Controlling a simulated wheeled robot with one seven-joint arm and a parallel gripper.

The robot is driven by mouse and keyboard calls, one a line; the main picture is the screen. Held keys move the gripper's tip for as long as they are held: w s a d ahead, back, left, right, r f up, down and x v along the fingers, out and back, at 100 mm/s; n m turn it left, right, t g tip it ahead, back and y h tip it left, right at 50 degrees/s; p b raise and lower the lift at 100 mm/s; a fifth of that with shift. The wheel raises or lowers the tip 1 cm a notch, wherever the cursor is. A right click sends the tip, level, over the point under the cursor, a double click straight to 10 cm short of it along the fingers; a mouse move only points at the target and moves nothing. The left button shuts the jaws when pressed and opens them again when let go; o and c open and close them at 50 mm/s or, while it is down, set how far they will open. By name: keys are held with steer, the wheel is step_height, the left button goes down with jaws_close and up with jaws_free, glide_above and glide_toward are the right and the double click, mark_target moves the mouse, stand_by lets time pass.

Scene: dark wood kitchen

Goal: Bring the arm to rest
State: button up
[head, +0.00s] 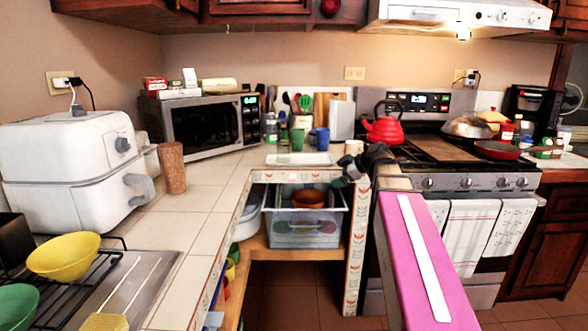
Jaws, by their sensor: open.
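My arm comes in from the bottom right of the head view as a pink link with a white strip. Its dark end, my gripper (352,170), is beside the tiled counter's end, left of the stove. The jaws are small and partly turned away in this view. My gripper is open, and I see nothing held in it.
The tiled counter (213,187) bears a microwave (205,122) and a white air fryer (75,160). The stove (450,183) holds a red kettle (384,127) and a red pan (500,150). A clear bin (302,228) sits on the shelf below. Floor shows below the shelf.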

steer(key=s+f+m+g+h, duration=0.2)
steer(key=s+f+m, duration=0.3)
steer(key=f, duration=0.6)
steer(key=s+d+f+m+g+h, duration=0.1)
steer(key=s+f+m+h, duration=0.3)
steer(key=s+f, duration=0.5)
steer(key=s+d+f+m+g+h, duration=0.1)
steer(key=s+f+m+g, duration=0.3)
steer(key=f, duration=1.1)
steer(key=s+m+h, duration=0.1)
steer(key=s+m, duration=0.2)
steer(key=shift+f+m+h, duration=0.2)
steer(key=shift+m+h, duration=0.1)
steer(key=shift+h, duration=0.1)
steer(key=shift+c, duration=0.2)
